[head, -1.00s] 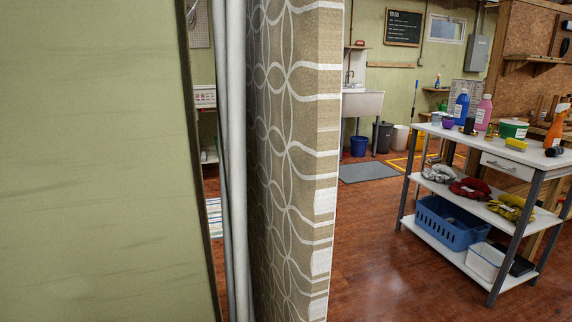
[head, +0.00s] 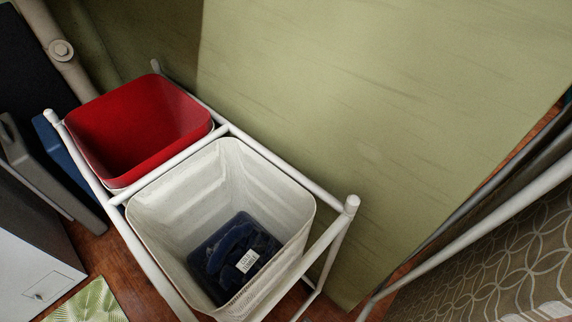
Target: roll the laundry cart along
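The laundry cart is a white tubular frame (head: 289,173) with two bins, standing close along the green wall in the head view. The far bin (head: 137,127) is red inside and looks empty. The near bin (head: 170,208) is white, with dark blue folded cloth (head: 235,258) bearing a white label at its bottom. The cart's lower parts and wheels are hidden or out of frame. My gripper is not in view.
The green wall (head: 380,110) runs along the cart's right side. A white cabinet (head: 30,255) and grey and blue panels stand left. A leaf-patterned mat (head: 88,303) lies on the wooden floor. A patterned panel (head: 490,260) and pale pipes are at right.

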